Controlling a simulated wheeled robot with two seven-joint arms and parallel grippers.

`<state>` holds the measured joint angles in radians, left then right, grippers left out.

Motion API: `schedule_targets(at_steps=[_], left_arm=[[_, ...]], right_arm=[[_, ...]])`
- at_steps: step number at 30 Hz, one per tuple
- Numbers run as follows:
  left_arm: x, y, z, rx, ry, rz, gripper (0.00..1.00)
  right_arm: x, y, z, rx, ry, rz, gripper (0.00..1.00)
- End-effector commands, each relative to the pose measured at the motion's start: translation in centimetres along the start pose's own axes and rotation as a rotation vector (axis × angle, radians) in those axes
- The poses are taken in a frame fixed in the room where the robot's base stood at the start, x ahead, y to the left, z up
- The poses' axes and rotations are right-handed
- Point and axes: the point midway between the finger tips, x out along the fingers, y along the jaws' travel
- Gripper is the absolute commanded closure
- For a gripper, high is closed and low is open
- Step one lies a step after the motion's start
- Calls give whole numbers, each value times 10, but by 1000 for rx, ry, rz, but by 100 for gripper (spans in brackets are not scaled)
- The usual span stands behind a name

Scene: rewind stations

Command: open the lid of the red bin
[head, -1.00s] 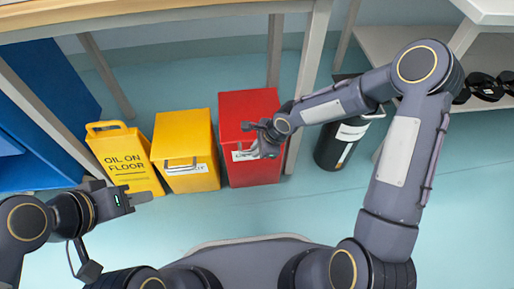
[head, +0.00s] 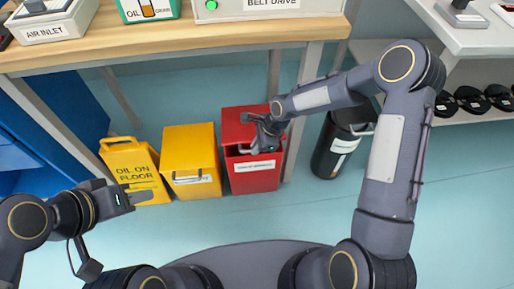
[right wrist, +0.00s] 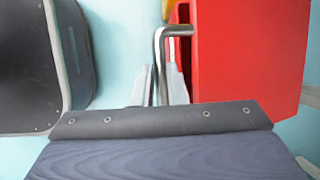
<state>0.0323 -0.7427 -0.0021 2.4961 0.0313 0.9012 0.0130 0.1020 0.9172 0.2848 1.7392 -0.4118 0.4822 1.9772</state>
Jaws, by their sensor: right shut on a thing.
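The red bin (head: 235,122) stands on the floor under the bench, with a white label (head: 256,167) on its front. My right gripper (head: 259,147) is at the bin's upper front edge. In the right wrist view its fingers (right wrist: 159,88) are shut on a bent metal handle (right wrist: 160,42) beside the red bin surface (right wrist: 245,50). In the head view my gripper hides part of the lid's front, and I cannot tell how far the lid is raised. My left gripper (head: 133,198) is low at the left, away from the red bin; its finger gap is unclear.
A yellow bin (head: 190,145) stands just left of the red one, then a yellow oil-on-floor sign (head: 137,160). A black cylinder (head: 338,145) stands to the right. The floor in front is clear.

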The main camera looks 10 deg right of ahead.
Motion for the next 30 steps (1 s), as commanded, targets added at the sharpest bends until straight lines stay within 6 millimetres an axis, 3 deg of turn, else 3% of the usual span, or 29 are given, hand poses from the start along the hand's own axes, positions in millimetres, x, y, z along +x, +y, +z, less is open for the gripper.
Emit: schedule_targets(at_steps=[1, 3, 12, 30], left_arm=[[-12, 6, -6, 0, 0, 0, 64], [-20, 9, -10, 0, 0, 0, 64], [-41, 19, -21, 0, 0, 0, 64], [-46, 21, -23, 0, 0, 0, 64]], right_arm=[[-19, -13, 7, -2, -1, -23, 100], [-31, -22, 12, -3, 0, -25, 100], [-65, -50, 25, -4, 0, -29, 100], [-73, -63, 25, -2, 6, -25, 100]])
